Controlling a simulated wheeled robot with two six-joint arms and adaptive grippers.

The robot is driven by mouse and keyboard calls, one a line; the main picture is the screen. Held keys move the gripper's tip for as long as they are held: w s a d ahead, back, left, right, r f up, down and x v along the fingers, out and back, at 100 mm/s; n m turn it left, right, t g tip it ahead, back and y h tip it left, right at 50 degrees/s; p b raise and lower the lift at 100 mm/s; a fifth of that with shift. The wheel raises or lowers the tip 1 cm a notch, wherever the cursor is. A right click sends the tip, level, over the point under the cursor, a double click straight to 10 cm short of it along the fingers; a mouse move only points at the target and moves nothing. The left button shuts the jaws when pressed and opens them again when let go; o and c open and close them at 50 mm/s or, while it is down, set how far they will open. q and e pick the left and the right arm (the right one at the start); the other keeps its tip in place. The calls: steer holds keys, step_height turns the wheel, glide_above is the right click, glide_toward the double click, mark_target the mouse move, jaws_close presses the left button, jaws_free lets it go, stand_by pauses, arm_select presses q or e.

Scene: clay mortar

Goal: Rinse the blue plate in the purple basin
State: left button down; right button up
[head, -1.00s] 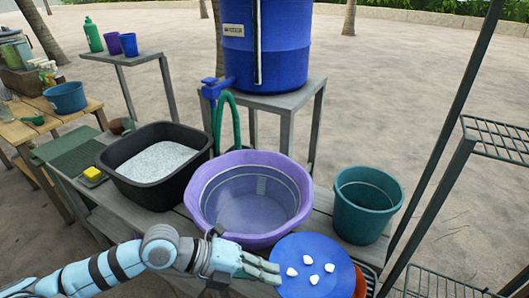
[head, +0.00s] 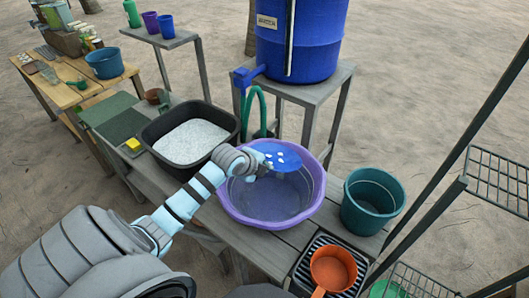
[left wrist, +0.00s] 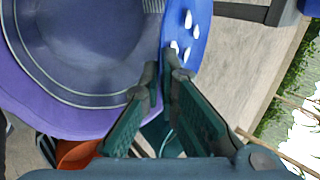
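The blue plate (head: 277,156), with several white bits on its face, is held over the back part of the purple basin (head: 236,208). The basin holds what looks like water. My left gripper (head: 262,165) is shut on the plate's near left edge. In the left wrist view my fingertips (left wrist: 161,72) meet at the edge of the plate (left wrist: 200,30), which shows as a narrow blue strip with white bits, beside the basin (left wrist: 65,112). I cannot tell if the plate touches the basin or water. My right gripper is not in view.
A black tub (head: 160,158) of white grains stands left of the basin, a teal bucket (head: 349,218) right. An orange pan (head: 333,268) sits on a slatted rack in front. A blue barrel (head: 300,60) with a tap and green hose stands behind. A wire shelf (head: 497,185) is at right.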

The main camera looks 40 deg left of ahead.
arm_select(q)
step_height(320, 180, down, 16)
steer(key=b, duration=0.9)
steer(key=shift+f, duration=0.2)
steer(key=shift+s+r, duration=0.1)
